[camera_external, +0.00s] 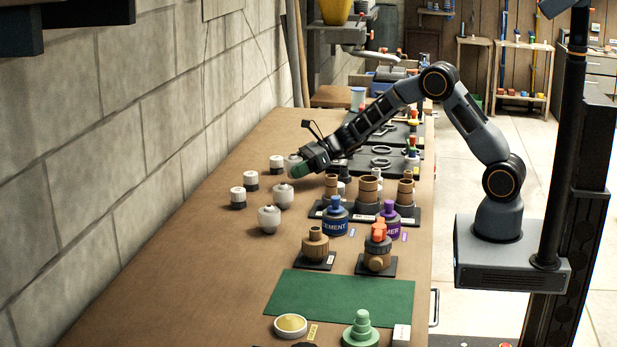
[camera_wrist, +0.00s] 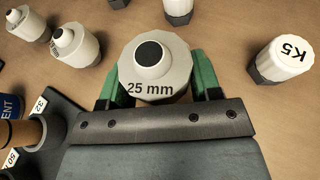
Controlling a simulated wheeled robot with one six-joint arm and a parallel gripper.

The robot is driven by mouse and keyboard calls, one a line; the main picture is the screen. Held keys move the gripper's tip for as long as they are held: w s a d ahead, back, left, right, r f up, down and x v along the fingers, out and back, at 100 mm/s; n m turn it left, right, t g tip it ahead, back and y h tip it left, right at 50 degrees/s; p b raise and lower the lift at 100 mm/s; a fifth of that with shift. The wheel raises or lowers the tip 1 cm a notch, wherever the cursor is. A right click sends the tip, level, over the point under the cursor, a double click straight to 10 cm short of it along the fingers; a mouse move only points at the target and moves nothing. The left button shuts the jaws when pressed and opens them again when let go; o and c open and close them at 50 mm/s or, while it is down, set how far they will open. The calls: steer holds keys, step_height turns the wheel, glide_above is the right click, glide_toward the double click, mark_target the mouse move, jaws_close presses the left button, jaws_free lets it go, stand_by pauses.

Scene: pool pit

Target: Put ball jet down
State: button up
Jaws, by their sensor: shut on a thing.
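A ball jet (camera_wrist: 155,65), white and rounded with a black centre and "25 mm" on its side, sits between the green fingers of my gripper (camera_wrist: 155,88) in the wrist view. My gripper (camera_external: 302,169) is shut on it and reaches over the left middle of the bench in the external view. The held ball jet is mostly hidden there, and I cannot tell whether it touches the bench. Two similar white jets (camera_external: 268,219) (camera_external: 283,195) stand nearer the camera; they also show at the left in the wrist view (camera_wrist: 75,45) (camera_wrist: 28,23).
White-and-black fittings (camera_external: 250,180) stand by the wall side; one marked K5 (camera_wrist: 283,60) is right of my gripper. Brown fittings in a black rack (camera_external: 330,212), a blue cement can (camera_external: 335,222) and a purple can (camera_external: 390,218) stand to the right. The left front bench is bare.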

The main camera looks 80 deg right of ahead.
steer(key=shift+f, duration=1.55)
steer(key=shift+f, duration=0.15)
steer(key=o, duration=0.9)
steer(key=shift+r, duration=0.3)
steer(key=v, duration=0.3)
steer(key=shift+r, duration=3.45)
